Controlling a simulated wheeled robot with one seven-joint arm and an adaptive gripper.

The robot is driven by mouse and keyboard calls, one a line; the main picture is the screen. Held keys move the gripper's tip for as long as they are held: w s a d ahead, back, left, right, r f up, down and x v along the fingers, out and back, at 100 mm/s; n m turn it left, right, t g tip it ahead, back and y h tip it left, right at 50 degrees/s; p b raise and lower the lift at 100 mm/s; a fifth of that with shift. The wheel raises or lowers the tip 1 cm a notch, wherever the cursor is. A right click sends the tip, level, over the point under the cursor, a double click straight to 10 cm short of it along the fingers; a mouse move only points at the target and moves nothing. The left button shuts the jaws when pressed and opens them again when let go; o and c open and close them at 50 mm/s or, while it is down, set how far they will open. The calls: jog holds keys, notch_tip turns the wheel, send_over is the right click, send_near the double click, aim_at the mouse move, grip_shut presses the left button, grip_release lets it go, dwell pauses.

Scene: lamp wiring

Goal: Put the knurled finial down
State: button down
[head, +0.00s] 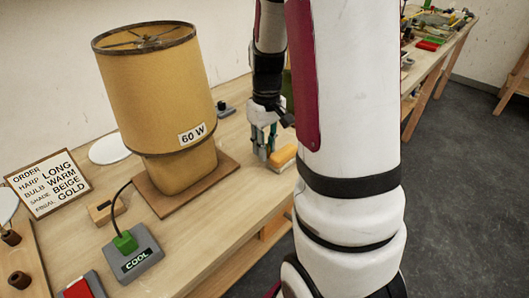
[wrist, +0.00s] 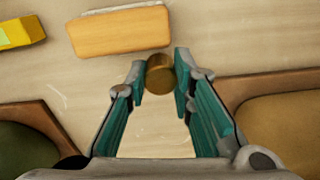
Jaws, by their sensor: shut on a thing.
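My gripper (wrist: 160,82) is shut on the knurled finial (wrist: 159,74), a small brass-brown cylinder held between the fingertips in the wrist view. The finial is over the wooden bench top; I cannot tell whether it touches the wood. In the head view my gripper (head: 264,146) points down at the bench, right of the lamp, and the finial cannot be made out there. The lamp (head: 157,95) has a tan shade with a 60 W label and stands on a brown board (head: 148,192).
An orange-topped block (head: 284,157) lies right beside my gripper and also shows in the wrist view (wrist: 120,32). A yellow object (wrist: 18,32) lies farther left there. Brown boards flank both sides. An order card (head: 48,184) and a COOL box (head: 134,256) stand left.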

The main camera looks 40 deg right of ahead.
jog(key=shift+f, duration=1.05)
jog(key=shift+f, duration=0.15)
jog(key=c, duration=1.4)
grip_release()
